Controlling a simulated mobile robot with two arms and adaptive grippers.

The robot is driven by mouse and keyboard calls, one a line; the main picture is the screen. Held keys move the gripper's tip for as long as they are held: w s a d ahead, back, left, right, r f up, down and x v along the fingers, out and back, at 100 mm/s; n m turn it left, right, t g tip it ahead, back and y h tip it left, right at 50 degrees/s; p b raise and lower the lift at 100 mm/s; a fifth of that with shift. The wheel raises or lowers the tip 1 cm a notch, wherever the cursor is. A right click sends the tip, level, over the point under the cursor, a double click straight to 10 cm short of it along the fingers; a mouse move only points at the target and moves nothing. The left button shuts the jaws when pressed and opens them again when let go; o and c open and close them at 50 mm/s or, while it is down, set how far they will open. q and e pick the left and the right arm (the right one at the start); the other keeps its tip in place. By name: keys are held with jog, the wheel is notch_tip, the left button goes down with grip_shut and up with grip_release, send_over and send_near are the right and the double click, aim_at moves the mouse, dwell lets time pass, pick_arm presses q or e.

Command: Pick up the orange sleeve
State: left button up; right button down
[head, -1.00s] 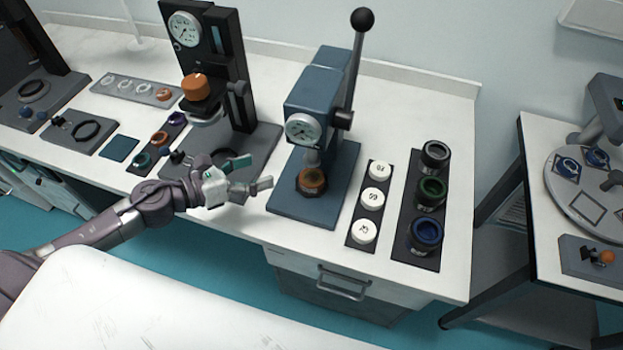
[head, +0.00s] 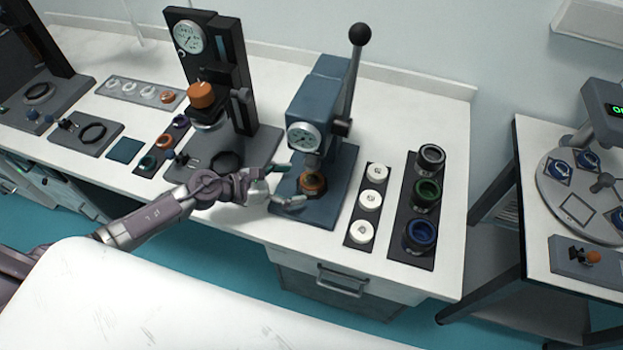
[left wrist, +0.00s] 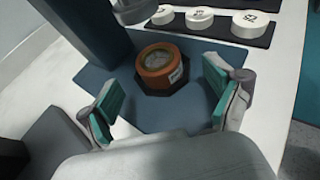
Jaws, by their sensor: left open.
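An orange sleeve (head: 312,183) with a darker top sits on a dark seat on the base of the blue lever press, below the ram. In the left wrist view the sleeve (left wrist: 161,67) shows upright, with a pale mark on its side and a brownish-green top. My left gripper (head: 286,185) is open and empty at the left edge of the press base, pointing at the sleeve. In the left wrist view its green-padded fingers (left wrist: 162,98) are spread wide, and the sleeve lies ahead between them, untouched. My right gripper is not in view.
The blue press (head: 312,112) has a tall lever. Right of it are white numbered discs (head: 368,199) and a rack (head: 401,246) of dark, green and blue rings. Left stands a black gauge stand (head: 232,75) with an orange cylinder (head: 201,95). Another orange ring (head: 167,97) lies farther left.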

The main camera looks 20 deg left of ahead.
aim_at(308, 180)
pick_arm(q)
jog(key=p+x, duration=0.1)
jog(key=x, duration=0.3)
jog(key=shift+w, duration=0.15)
jog(key=shift+a, duration=0.15)
jog(key=shift+c, duration=0.9)
jog(key=shift+r, duration=0.1)
jog(key=c, duration=1.2)
